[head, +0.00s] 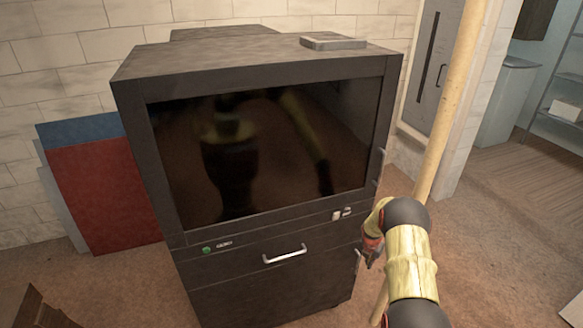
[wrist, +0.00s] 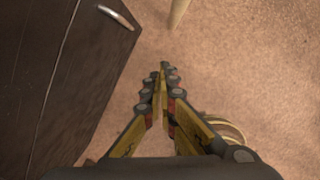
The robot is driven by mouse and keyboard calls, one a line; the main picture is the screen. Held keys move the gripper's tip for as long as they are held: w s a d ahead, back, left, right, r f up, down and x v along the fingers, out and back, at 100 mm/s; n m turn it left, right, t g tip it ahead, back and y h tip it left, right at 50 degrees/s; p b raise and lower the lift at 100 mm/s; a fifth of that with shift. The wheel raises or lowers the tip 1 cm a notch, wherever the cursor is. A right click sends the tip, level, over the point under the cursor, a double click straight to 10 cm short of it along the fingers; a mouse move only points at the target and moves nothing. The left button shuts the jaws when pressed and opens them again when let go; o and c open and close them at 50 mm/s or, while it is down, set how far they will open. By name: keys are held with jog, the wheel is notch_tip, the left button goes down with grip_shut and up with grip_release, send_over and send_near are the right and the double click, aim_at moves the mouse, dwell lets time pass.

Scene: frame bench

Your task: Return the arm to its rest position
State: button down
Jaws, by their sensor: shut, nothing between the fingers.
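My gripper (wrist: 161,75) shows in the wrist view with its fingertips together and nothing between them. It hangs above the brown floor, to the right of a dark cabinet (wrist: 45,80). In the head view my gripper (head: 369,262) is small and partly hidden behind my yellow and black arm, at the lower right. It is close to the right side of the dark cabinet (head: 270,235); I cannot tell if it touches it there. In the wrist view a gap of floor shows between them.
The cabinet has a dark glass front (head: 270,150) and a drawer handle (head: 284,254). A pale pole (head: 452,105) rises behind my arm. Red and blue panels (head: 105,195) lean at the left wall. Open floor (head: 500,200) lies to the right.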

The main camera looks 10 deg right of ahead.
jog(key=s+a+m+g+y, duration=0.1)
jog(key=s+a+m+g, duration=0.3)
jog(key=s+m, duration=0.8)
jog(key=s+a+r+m+b, duration=0.1)
jog(key=s+a+r+m, duration=0.3)
jog(key=r, duration=0.4)
jog(key=s+a+r+m+t+b, duration=0.1)
jog(key=s+a+r+m, duration=0.25)
jog(key=a+r, duration=0.35)
jog(key=s+a+r+m+b, duration=0.1)
jog(key=s+a+r+m, duration=0.3)
jog(key=r, duration=0.5)
jog(key=s+a+r+m+t+y+b, duration=0.1)
jog(key=s+a+r+t+b, duration=0.5)
jog(key=s+a+r, duration=0.8)
jog(key=shift+s+a+r+m+t, duration=0.15)
jog(key=shift+s+r+m+t, duration=0.35)
jog(key=shift+s+r, duration=1.05)
